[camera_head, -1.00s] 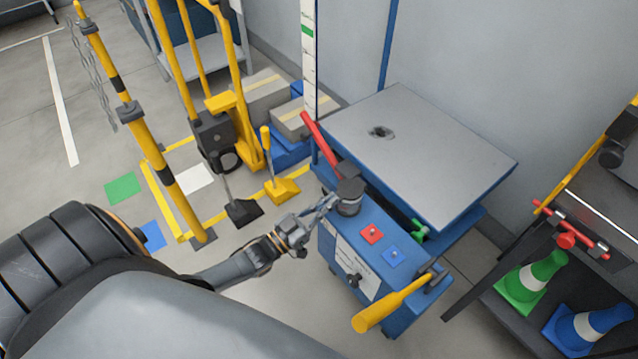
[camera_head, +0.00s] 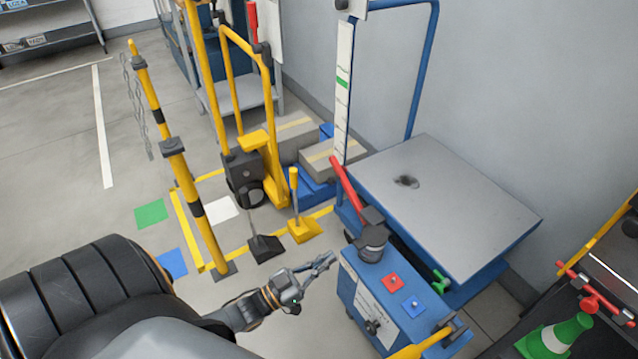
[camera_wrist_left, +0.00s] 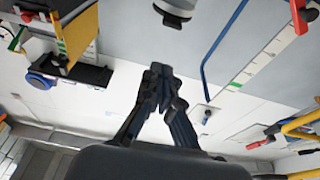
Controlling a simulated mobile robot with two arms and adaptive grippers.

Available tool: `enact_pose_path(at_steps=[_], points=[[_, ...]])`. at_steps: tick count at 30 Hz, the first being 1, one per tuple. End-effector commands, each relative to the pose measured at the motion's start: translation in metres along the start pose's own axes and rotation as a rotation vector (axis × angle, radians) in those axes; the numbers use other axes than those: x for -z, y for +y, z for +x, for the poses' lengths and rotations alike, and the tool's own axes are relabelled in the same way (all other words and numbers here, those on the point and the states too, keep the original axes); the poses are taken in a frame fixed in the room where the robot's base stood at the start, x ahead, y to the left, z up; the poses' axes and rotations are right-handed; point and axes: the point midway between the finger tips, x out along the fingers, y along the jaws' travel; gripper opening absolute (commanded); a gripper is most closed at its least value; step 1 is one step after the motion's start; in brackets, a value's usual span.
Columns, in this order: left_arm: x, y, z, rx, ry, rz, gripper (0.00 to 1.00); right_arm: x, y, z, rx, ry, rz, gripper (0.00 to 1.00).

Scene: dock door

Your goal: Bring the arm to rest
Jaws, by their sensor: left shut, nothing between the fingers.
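My left gripper (camera_head: 324,263) is shut and empty. It is held out over the floor, just left of the blue lift cart's control box (camera_head: 376,290), apart from it. In the left wrist view the closed fingers (camera_wrist_left: 158,80) meet at their tips with nothing between them. My right gripper is in neither view.
The cart has a grey platform (camera_head: 445,205), a red lever (camera_head: 348,183) and a yellow handle (camera_head: 420,345). A yellow pallet truck (camera_head: 250,150) and a yellow-black post (camera_head: 190,190) stand left. A green cone (camera_head: 560,335) is at lower right. Floor is open at far left.

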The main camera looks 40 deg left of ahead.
Motion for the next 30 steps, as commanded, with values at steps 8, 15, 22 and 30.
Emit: enact_pose_path(at_steps=[8,15,22,30], points=[[-0.001,0.0,-0.017,-0.001,0.002,0.0,0.0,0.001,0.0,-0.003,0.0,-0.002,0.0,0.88],[-0.012,0.004,-0.014,0.014,-0.049,-0.002,0.0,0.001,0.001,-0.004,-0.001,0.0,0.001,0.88],[-0.081,0.032,-0.013,0.095,-0.408,-0.012,0.0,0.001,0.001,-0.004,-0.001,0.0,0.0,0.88],[-0.15,0.076,-0.061,0.159,-0.957,-0.024,0.0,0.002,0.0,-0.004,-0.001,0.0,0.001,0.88]])
